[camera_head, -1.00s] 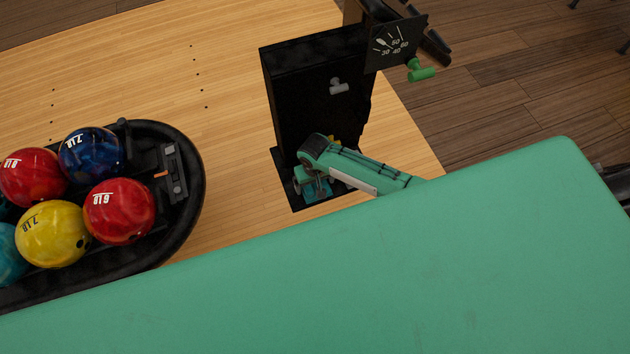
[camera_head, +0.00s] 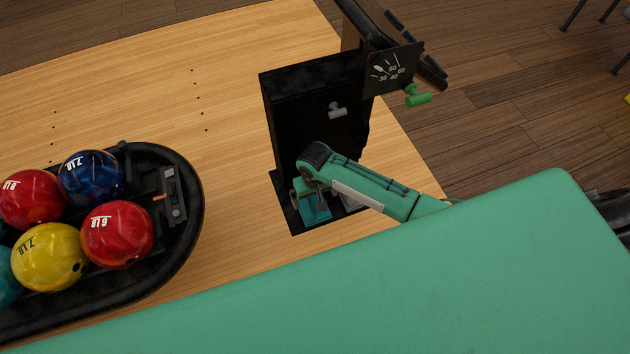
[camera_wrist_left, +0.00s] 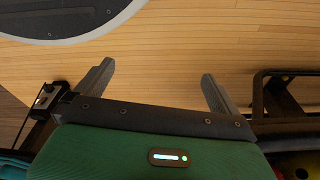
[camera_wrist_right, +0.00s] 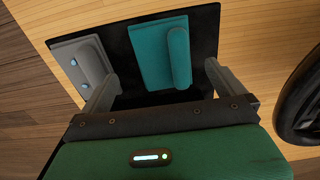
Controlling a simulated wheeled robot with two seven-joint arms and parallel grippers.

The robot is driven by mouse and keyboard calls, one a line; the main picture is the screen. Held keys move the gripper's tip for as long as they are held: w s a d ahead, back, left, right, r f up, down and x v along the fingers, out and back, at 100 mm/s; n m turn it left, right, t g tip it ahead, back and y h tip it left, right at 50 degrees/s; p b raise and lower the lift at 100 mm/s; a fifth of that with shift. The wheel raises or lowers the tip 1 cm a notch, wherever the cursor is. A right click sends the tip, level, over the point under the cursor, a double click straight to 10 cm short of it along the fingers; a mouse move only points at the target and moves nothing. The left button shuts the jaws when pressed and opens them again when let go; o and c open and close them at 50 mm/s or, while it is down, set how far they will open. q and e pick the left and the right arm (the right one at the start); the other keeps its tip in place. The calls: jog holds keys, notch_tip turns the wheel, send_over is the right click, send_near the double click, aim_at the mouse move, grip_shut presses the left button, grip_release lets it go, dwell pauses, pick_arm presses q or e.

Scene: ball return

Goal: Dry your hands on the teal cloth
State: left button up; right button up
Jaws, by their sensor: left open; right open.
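The teal cloth (camera_wrist_right: 150,58) lies on the black base plate in the right wrist view, flat on the left with a raised, rounded strip along its right side. In the head view it shows as a small teal patch (camera_head: 316,210) at the foot of the black stand, partly hidden by my right arm. My right gripper (camera_wrist_right: 161,78) is open and empty, its fingers spread to either side of the cloth's near part. I cannot tell its height above the cloth. My left gripper (camera_wrist_left: 157,72) is open and empty over wooden floor; it is not seen in the head view.
A black stand (camera_head: 312,110) with a grey knob (camera_head: 337,111) rises behind the cloth. A grey pad with blue dots (camera_wrist_right: 84,64) lies left of the cloth in the right wrist view. A ball rack (camera_head: 185,240) with several bowling balls stands at left. Bare floor lies between.

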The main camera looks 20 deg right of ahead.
notch_tip(320, 180, up, 8)
jog(key=s+a+n+t+y, duration=0.1)
jog(key=s+a+t+y, duration=0.15)
jog(key=a, duration=0.25)
pick_arm(q)
jog(key=f, duration=0.1)
jog(key=s+f, duration=0.1)
jog(key=f, duration=0.1)
jog(key=shift+s+a+p, duration=0.3)
jog(key=shift+a+p, duration=0.05)
jog(key=shift+p, duration=0.05)
pick_arm(e)
jog(key=s+d+f+h, duration=0.1)
jog(key=s+d+f, duration=0.5)
jog(key=s+f, duration=0.5)
jog(key=s+d+f+h, duration=0.1)
jog(key=s+d+f, duration=0.5)
jog(key=s+f, duration=0.5)
notch_tip(320, 180, down, 4)
jog(key=shift+s+r+n, duration=0.15)
jog(key=shift+s+n, duration=0.15)
jog(key=shift+n, duration=0.1)
jog(key=shift+s+g, duration=0.1)
jog(key=shift+g, duration=0.15)
